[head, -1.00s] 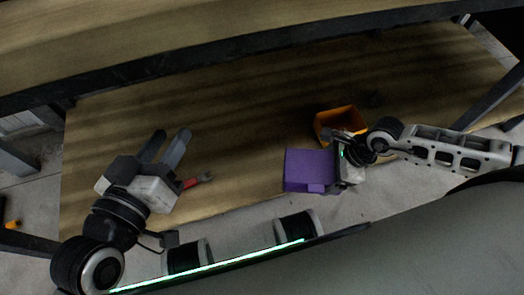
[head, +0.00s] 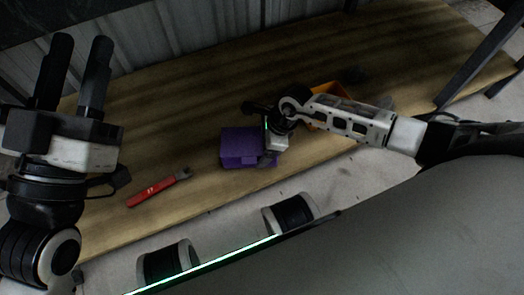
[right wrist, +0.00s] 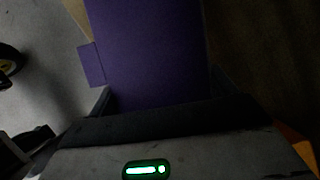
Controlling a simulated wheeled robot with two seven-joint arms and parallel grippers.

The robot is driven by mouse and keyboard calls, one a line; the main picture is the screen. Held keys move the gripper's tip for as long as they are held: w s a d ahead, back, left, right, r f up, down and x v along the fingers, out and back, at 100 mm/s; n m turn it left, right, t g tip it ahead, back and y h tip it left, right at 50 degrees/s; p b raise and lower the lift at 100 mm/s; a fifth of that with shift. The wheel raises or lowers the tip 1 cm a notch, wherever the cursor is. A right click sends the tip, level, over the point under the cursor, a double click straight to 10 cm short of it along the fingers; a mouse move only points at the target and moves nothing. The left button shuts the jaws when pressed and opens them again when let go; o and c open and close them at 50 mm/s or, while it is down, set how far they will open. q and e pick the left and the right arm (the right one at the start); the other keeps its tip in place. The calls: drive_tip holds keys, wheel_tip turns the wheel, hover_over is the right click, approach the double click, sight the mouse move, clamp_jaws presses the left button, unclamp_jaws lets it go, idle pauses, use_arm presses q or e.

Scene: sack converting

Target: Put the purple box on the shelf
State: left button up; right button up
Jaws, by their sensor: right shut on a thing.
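The purple box (head: 238,146) is in the middle of the head view, over the front part of a wooden board (head: 190,105) that looks like a shelf level. I cannot tell whether the box touches the board. My right gripper (head: 266,146) is shut on the box's right side. In the right wrist view the box (right wrist: 150,50) fills the upper middle, in front of the gripper. My left gripper (head: 80,72) is raised at the left of the head view, fingers apart and empty, away from the box.
A red-handled tool (head: 158,187) lies on the board left of the box. An orange bin (head: 326,92) stands on it behind my right arm. Dark metal uprights (head: 478,72) are at the right, and a corrugated wall (head: 140,40) is behind. The board's back middle is bare.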

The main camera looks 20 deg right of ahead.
wheel_tip(320, 180, down, 3)
drive_tip(key=shift+b, duration=0.85)
use_arm(q)
drive_tip(key=r+m+h, duration=0.1)
drive_tip(key=s+r+m+h, duration=0.1)
drive_tip(key=m, duration=0.1)
drive_tip(key=r+m+h, duration=0.1)
drive_tip(key=m+h, duration=0.1)
drive_tip(key=shift+s+d+r, duration=0.15)
drive_tip(key=shift+s+r, duration=0.05)
drive_tip(key=shift+s, duration=0.1)
use_arm(e)
drive_tip(key=o, duration=1)
drive_tip(key=shift+f, duration=0.1)
drive_tip(key=shift+o, duration=0.2)
drive_tip(key=shift+r, duration=0.3)
drive_tip(key=p+v, duration=0.3)
drive_tip(key=v, duration=0.2)
use_arm(q)
wheel_tip(320, 180, down, 10)
drive_tip(key=n+g+y+p, duration=0.2)
drive_tip(key=n+g+y, duration=0.1)
drive_tip(key=n+y, duration=0.4)
drive_tip(key=shift+w+d+n+g+p, duration=0.2)
drive_tip(key=shift+n+g+p, duration=0.15)
drive_tip(key=shift+n, duration=1.25)
use_arm(e)
drive_tip(key=v, duration=0.6)
drive_tip(key=shift+d+r, duration=0.2)
drive_tip(key=shift+r, duration=0.05)
